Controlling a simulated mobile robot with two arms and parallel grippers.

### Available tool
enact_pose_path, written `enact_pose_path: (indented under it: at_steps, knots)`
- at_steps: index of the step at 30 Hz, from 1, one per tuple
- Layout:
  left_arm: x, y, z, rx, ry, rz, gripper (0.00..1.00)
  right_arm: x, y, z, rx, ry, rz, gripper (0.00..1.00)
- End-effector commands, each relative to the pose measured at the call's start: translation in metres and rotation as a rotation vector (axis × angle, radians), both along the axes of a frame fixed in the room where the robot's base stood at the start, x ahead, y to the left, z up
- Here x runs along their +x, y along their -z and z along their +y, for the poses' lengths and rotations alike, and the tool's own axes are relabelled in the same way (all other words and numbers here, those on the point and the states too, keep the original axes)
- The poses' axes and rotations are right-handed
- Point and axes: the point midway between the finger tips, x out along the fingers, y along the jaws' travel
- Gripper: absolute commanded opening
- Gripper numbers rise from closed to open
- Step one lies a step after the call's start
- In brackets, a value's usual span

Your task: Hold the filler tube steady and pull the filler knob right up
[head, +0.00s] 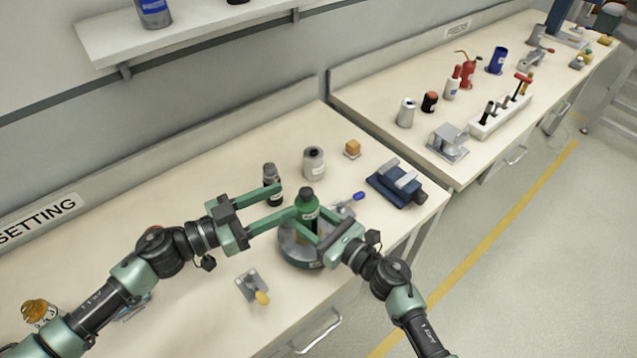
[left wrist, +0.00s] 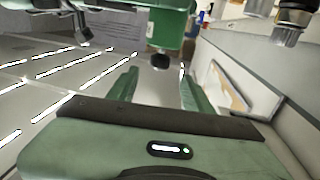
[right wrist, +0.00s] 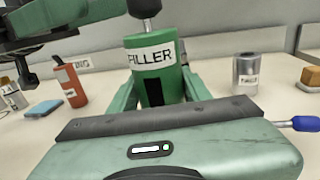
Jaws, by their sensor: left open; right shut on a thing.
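The green filler tube (head: 307,208) stands upright on a round grey base (head: 300,252). Its FILLER label shows in the right wrist view (right wrist: 153,60). The dark filler knob (head: 306,191) sits at its top; it also shows in the left wrist view (left wrist: 160,60), where the picture looks upside down. My right gripper (head: 310,226) is shut on the tube, a finger on either side. My left gripper (head: 288,200) is open and empty, just left of the knob at about its height. The knob appears between its fingers in the left wrist view, short of contact as far as I can tell.
A blue vise (head: 400,186) sits to the right. A yellow-handled clamp (head: 252,288) is in front. A wall shelf (head: 200,30) hangs above.

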Motion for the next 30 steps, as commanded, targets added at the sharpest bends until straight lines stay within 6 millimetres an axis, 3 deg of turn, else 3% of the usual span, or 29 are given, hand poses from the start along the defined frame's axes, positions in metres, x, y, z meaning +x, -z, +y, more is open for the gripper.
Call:
enact_pose_path:
  at_steps: [6, 12, 18, 27, 30]
  knots:
    - [0.021, -0.002, -0.042, -0.002, 0.003, -0.005, 0.51, 0.0, 0.0, 0.0, 0.0, 0.0, 0.0, 0.0]
    - [0.036, -0.001, -0.072, -0.001, 0.002, -0.005, 0.51, 0.0, 0.0, 0.0, 0.0, 0.001, 0.0, 0.0]
    - [0.043, -0.001, -0.086, 0.003, 0.004, -0.005, 0.51, 0.0, 0.0, 0.0, 0.0, 0.001, 0.0, 0.0]
    - [0.044, 0.0, -0.088, 0.004, 0.003, -0.005, 0.51, 0.0, 0.0, 0.0, 0.0, 0.001, 0.0, 0.0]
    - [0.044, 0.0, -0.088, 0.003, 0.003, -0.005, 0.26, 0.0, 0.0, 0.0, 0.0, 0.001, 0.0, 0.0]
